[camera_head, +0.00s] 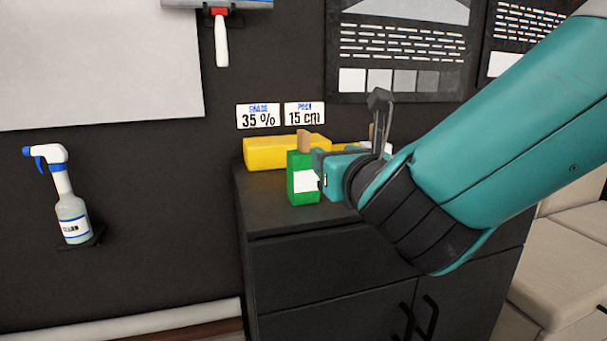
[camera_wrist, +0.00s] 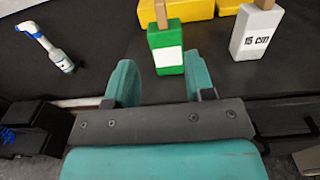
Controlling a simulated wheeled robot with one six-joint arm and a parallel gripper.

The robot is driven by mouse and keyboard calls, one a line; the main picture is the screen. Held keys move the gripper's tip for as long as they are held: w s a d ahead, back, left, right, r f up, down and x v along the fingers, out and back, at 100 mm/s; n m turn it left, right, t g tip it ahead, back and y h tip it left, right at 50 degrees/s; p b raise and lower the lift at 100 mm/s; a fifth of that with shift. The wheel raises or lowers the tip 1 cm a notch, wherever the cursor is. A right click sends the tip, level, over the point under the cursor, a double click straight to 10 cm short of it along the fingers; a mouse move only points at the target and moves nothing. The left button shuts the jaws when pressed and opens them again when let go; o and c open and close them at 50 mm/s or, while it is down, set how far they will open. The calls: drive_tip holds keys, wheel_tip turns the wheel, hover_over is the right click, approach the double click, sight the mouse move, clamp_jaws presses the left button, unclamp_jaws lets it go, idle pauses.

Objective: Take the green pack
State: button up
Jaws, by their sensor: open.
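The green pack (camera_head: 301,189) is a small upright box with a white label and a brown wooden piece sticking up from its top. It stands on the dark cabinet top (camera_head: 262,213). In the wrist view the green pack (camera_wrist: 163,44) stands just beyond the fingertips, roughly between their lines and nearer the right one. My gripper (camera_wrist: 158,78) is open and empty, with its two teal fingers apart. In the head view my gripper (camera_head: 322,170) is close to the pack's right side; whether it touches cannot be told.
Yellow boxes (camera_head: 272,153) lie behind the green pack. A white pack marked 15 cm (camera_wrist: 256,32) stands to its right, mostly hidden by my arm in the head view. A spray bottle (camera_head: 68,205) sits on a wall holder at left. The cabinet's front left top is clear.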

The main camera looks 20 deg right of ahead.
sight(307, 135)
drive_tip(key=w+p, duration=1)
drive_tip(key=p, duration=0.1)
drive_tip(key=shift+w+r, duration=0.2)
drive_tip(key=shift+w, duration=0.2)
drive_tip(key=shift+w+f+p, duration=0.1)
drive_tip(key=shift+w+p, duration=0.2)
drive_tip(key=w+p, duration=0.1)
drive_tip(key=w, duration=0.1)
drive_tip(key=w+r+p, duration=0.1)
drive_tip(key=w+p, duration=0.1)
drive_tip(key=shift+w+p, duration=0.3)
drive_tip(key=shift+w, duration=0.1)
drive_tip(key=shift+w+a+f, duration=0.1)
drive_tip(key=shift+w+f, duration=0.1)
drive_tip(key=shift+w, duration=0.05)
clamp_jaws()
